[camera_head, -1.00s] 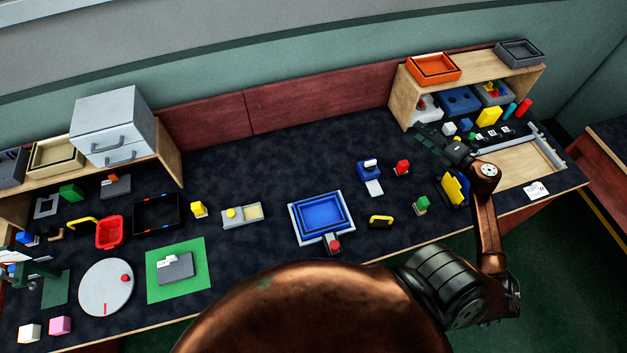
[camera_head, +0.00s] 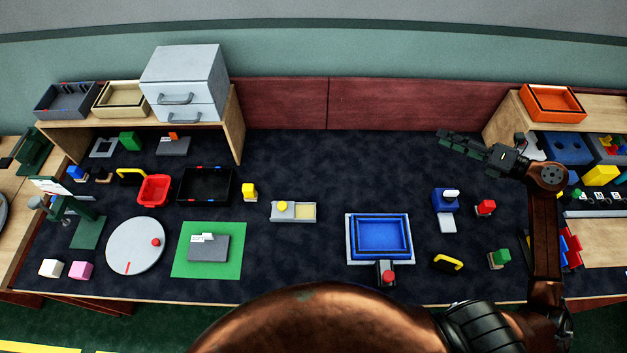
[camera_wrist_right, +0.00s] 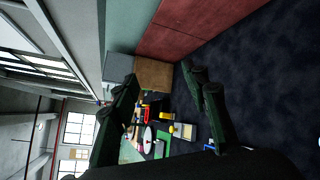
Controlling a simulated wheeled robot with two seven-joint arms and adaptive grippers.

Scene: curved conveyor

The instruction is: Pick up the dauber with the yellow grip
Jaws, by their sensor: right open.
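The dauber with the yellow grip (camera_head: 249,191) appears to be the small upright piece with a yellow top, standing on the dark table left of centre, just right of a black tray. My right gripper (camera_head: 446,141) is open and empty, above the back right of the table, far to the right of that dauber. In the right wrist view my gripper's two dark fingers (camera_wrist_right: 160,76) stand apart with nothing between them. A small yellow piece (camera_wrist_right: 172,128) shows beyond them, too small to identify surely. My left gripper is not in view.
Similar pieces with red (camera_head: 486,207) and green (camera_head: 501,257) tops stand at the right. A grey holder with a yellow knob and pad (camera_head: 308,212), a blue tray (camera_head: 380,259) and the black tray (camera_head: 206,200) are nearby. The back middle of the table is clear.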

